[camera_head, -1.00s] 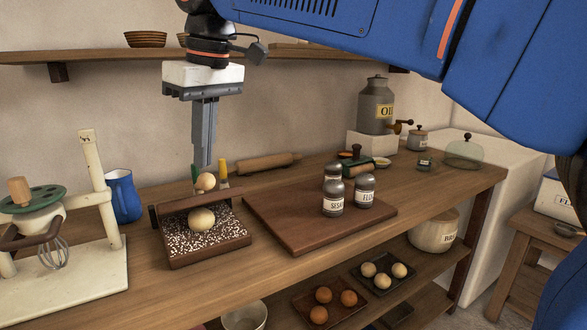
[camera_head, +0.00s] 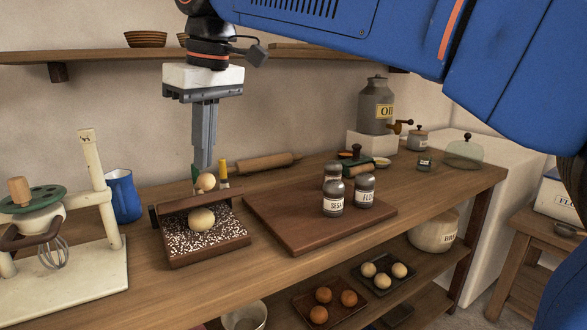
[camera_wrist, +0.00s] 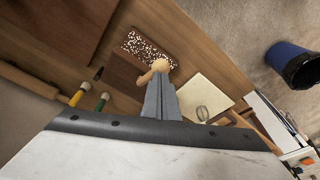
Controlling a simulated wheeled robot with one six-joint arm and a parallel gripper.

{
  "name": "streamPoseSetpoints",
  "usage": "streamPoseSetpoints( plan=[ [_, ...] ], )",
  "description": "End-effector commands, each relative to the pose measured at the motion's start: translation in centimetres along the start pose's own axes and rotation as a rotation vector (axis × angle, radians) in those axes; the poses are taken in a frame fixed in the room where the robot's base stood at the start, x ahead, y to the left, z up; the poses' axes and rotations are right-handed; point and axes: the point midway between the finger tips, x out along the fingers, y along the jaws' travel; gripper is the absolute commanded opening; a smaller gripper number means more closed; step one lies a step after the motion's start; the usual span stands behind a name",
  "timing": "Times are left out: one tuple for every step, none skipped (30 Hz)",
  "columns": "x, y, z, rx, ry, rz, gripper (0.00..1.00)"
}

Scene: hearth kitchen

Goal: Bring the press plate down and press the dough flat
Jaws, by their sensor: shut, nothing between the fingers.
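The dough press has a dark wooden base with a white-speckled bed (camera_head: 185,241). A pale dough ball (camera_head: 201,219) sits round on this bed. The press plate (camera_head: 190,204) stands raised behind the dough, its dark edge showing. A pale round knob (camera_head: 207,181) stands up at it; a pale knob on a short handle shows in the wrist view (camera_wrist: 160,65). My gripper (camera_head: 203,167) is shut and empty, pointing down just above and behind the knob. In the wrist view my fingertips (camera_wrist: 158,84) overlap the handle, so contact cannot be told.
A brown board (camera_head: 290,225) with several labelled shakers (camera_head: 364,190) lies right of the press. A rolling pin (camera_head: 265,163) and yellow- and green-handled tools (camera_wrist: 76,97) are behind. A blue jug (camera_head: 123,197) and a whisk stand (camera_head: 88,270) are left.

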Motion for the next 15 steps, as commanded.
streamPoseSetpoints(
  plan=[
    [0.13,0.00,0.05,0.000,-0.001,0.000,0.00],
    [0.19,0.00,0.06,0.000,0.000,0.000,0.00],
    [0.29,0.00,0.08,0.000,0.000,0.000,0.00],
    [0.35,0.00,0.09,0.000,0.000,0.000,0.00],
    [0.41,0.00,0.10,0.000,0.000,0.000,0.00],
    [0.50,0.00,0.11,0.000,0.000,0.000,0.00],
    [0.57,0.00,0.12,0.000,0.000,0.000,0.00],
    [0.65,0.00,0.13,0.000,0.000,0.000,0.00],
    [0.74,0.00,0.15,0.000,0.001,0.000,0.00],
    [0.82,0.00,0.16,0.000,0.001,0.000,0.00],
    [0.90,0.00,0.17,0.000,0.001,0.000,0.00],
    [0.97,0.00,0.18,0.000,0.001,0.000,0.00],
    [0.95,0.01,0.17,0.000,0.001,0.000,0.00],
    [0.95,0.01,0.17,0.000,0.001,0.000,0.00],
    [0.96,0.01,0.17,0.000,0.001,0.000,0.00]
  ],
)
